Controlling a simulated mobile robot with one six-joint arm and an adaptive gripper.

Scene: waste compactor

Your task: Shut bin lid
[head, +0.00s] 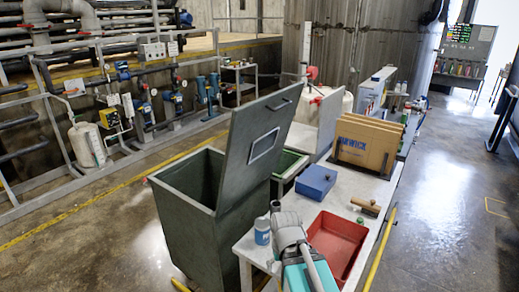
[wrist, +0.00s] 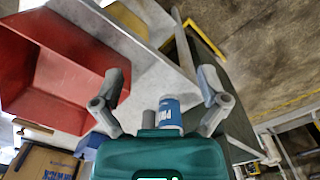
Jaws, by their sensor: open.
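The dark green bin (head: 190,235) stands on the floor left of the table, its top open. Its lid (head: 263,130) is raised, leaning up to the right from the bin's right edge, with a small handle at the top and a pale label panel. My arm's grey and teal end shows at the table's near end in the head view, right of the bin and below the lid; its fingers cannot be made out there. In the wrist view my gripper (wrist: 160,75) has its two fingers spread wide with nothing held between them.
The white table (head: 243,247) holds a blue-labelled can (head: 262,232), a red tray (head: 338,240), a blue box (head: 316,181), a brush (head: 366,206) and cardboard (head: 367,146). The can (wrist: 170,112) is close by my gripper. A second green bin (head: 290,165) stands behind the lid. Floor left is clear.

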